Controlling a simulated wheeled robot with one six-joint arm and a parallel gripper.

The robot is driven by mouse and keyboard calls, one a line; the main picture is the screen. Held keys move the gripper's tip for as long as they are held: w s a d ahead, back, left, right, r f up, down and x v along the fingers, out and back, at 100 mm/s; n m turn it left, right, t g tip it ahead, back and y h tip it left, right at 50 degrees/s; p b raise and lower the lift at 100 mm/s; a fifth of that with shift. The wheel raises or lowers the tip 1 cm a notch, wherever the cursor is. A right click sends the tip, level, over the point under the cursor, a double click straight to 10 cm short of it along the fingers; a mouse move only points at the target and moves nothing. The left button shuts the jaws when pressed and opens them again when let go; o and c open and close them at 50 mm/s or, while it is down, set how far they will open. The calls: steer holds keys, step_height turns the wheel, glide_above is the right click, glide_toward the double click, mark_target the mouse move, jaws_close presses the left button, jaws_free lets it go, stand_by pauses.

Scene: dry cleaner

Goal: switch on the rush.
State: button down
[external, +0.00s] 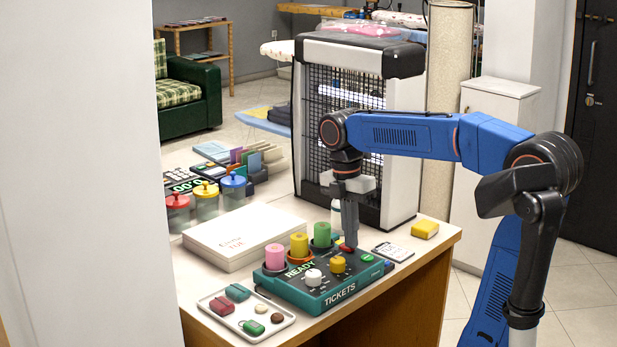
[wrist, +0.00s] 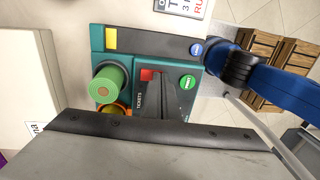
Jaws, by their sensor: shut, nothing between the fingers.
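A teal ticket machine (external: 318,292) marked TICKETS and READY stands at the front of the counter. Its dark top carries a white knob (external: 313,277), a yellow knob (external: 338,264), a green button (external: 367,257) and a small red switch (external: 345,248). In the wrist view the red switch (wrist: 147,75) shows beside the fingertips, near the green button (wrist: 187,82). My gripper (external: 350,245) points down, shut and empty, with its tips right at the red switch. I cannot tell whether they touch it. The fingers partly hide the switch, and its position is unclear.
Pink, yellow and green (external: 322,235) ticket rolls stand behind the panel. A tray (external: 247,316) with small tags lies to the left, a white box (external: 245,237) behind. A card (external: 393,251) and yellow block (external: 425,229) lie right. A mesh-fronted cabinet (external: 407,150) stands behind my gripper.

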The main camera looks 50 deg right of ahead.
mark_target(341, 247)
steer(key=shift+f, duration=0.15)
steer(key=shift+w+r, duration=0.2)
steer(key=shift+w, duration=0.55)
steer(key=shift+r, duration=0.1)
step_height(341, 247, up, 14)
steer(key=w, duration=0.1)
steer(key=shift+w, duration=0.35)
steer(key=shift+s+f, duration=0.1)
steer(key=shift+f, duration=0.15)
stand_by(0.4)
